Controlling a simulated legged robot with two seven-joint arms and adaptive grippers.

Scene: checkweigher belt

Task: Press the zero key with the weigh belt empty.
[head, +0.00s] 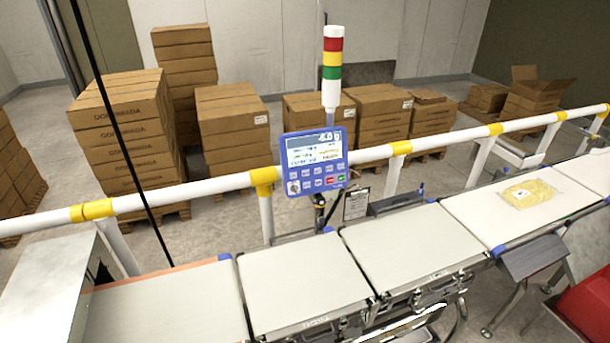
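The blue checkweigher control box (314,162) is mounted by the white and yellow rail. Its top display seems to read 6.0 g, perhaps with a minus sign. Below are a lit screen (314,153) and rows of small keys (318,180), one red and one green. The key labels are too small to read, so I cannot tell which is zero. The two middle belts (302,284) (410,245) are bare; I cannot tell which is the weigh belt. A yellow bag (529,192) lies on the right belt (485,212). Neither gripper is in view.
The white rail (220,186) with yellow joints runs behind the belts. A red, yellow and green light tower (332,68) rises above the control box. A red object (588,303) is at the lower right. Stacked cartons (232,125) stand on pallets behind the rail.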

